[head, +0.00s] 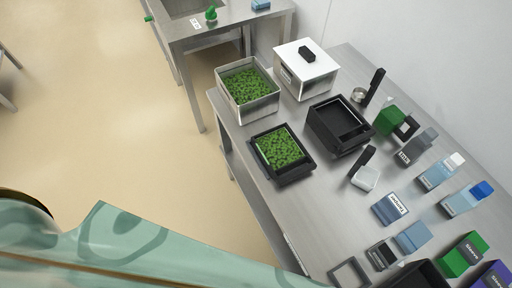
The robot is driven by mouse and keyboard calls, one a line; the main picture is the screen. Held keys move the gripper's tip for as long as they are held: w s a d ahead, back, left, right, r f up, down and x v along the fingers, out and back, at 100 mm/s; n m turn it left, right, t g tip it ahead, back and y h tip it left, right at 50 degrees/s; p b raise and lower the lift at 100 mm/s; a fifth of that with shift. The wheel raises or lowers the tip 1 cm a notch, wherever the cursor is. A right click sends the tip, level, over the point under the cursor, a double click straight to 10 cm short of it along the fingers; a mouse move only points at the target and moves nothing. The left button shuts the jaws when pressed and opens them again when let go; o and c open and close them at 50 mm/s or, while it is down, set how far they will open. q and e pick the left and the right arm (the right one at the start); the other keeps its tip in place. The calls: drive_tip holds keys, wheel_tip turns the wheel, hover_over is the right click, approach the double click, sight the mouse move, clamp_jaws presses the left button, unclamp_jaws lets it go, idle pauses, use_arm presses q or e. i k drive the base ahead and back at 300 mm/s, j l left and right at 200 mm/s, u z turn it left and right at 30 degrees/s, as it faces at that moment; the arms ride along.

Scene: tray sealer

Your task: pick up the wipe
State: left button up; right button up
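I cannot tell for sure which thing is the wipe. A flat light-blue piece (412,237) lies near the front right of the steel table, beside a small dark labelled box (382,255). A blue labelled pack (390,208) lies just behind it. A small blue folded item (261,5) lies on the far steel table at the top. Neither of my grippers shows in the head view, so whether they are open or shut is hidden.
The long steel table (327,210) carries a bin of green leaves (262,116), a white-lidded box (306,68), a black tray with greens (254,143), a black sealer-like box (315,125) and several bottles and cartons along the right. Open floor (120,130) lies left.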

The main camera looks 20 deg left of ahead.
sight(416, 236)
drive_tip(key=k+z, duration=0.15)
drive_tip(key=i+z, duration=0.15)
drive_tip(key=z, duration=1.15)
